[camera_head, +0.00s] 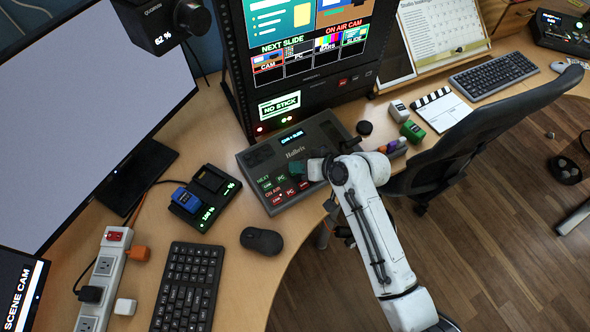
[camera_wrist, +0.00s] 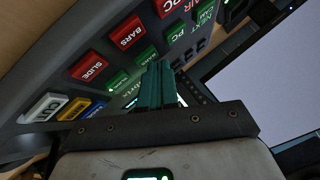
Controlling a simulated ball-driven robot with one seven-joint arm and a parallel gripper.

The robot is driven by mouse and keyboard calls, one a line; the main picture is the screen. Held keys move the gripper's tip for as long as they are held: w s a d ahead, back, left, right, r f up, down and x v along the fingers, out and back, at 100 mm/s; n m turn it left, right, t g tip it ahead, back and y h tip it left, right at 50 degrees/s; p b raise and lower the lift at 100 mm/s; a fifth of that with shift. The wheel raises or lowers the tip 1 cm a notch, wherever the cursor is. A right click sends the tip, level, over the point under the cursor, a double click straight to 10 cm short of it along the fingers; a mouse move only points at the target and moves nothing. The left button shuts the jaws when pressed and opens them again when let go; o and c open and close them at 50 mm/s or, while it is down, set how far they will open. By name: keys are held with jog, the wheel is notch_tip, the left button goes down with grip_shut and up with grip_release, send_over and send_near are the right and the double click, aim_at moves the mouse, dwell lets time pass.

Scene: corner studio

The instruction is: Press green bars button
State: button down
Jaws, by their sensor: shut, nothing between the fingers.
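The switcher panel (camera_head: 263,158) lies on the desk with a green NEXT row and a red ON AIR row of buttons. My gripper (camera_head: 297,170) is over its button area, its teal fingers shut and empty. In the wrist view the fingertips (camera_wrist: 159,66) are close beside a green button (camera_wrist: 146,55), whose label I cannot read. It lies across from the red BARS button (camera_wrist: 128,32) and beside the green PC button (camera_wrist: 175,32), so it fits green BARS. I cannot tell whether the fingertips touch it. In the head view my gripper hides that spot.
The red SLIDE button (camera_wrist: 88,66) and the CUT button (camera_wrist: 46,107) are nearby. A monitor rack (camera_head: 312,70) stands behind the panel, its multiview outlining CAM red and SLIDE green. A battery charger (camera_head: 207,197) and mouse (camera_head: 261,240) lie left; a chair (camera_head: 455,140) stands right.

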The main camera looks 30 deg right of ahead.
jog(key=shift+f, duration=0.15)
dwell(0.4)
jog(key=shift+r+p, duration=0.6)
jog(key=r+p, duration=0.4)
jog(key=s+r+p, duration=0.1)
jog(key=r, duration=0.1)
jog(key=shift+p, duration=0.4)
dwell(0.9)
jog(key=s+d+g+h, duration=0.3)
jog(key=s+g, duration=0.1)
jog(key=s, duration=1)
jog(key=s+d+g+h+b, duration=0.1)
jog(key=s+d+g+h, duration=0.1)
jog(key=s, duration=1.2)
jog(key=shift+s+d+f+n+g+h, duration=0.3)
jog(key=shift+d+n+g+h, duration=0.1)
jog(key=shift+d+g, duration=0.6)
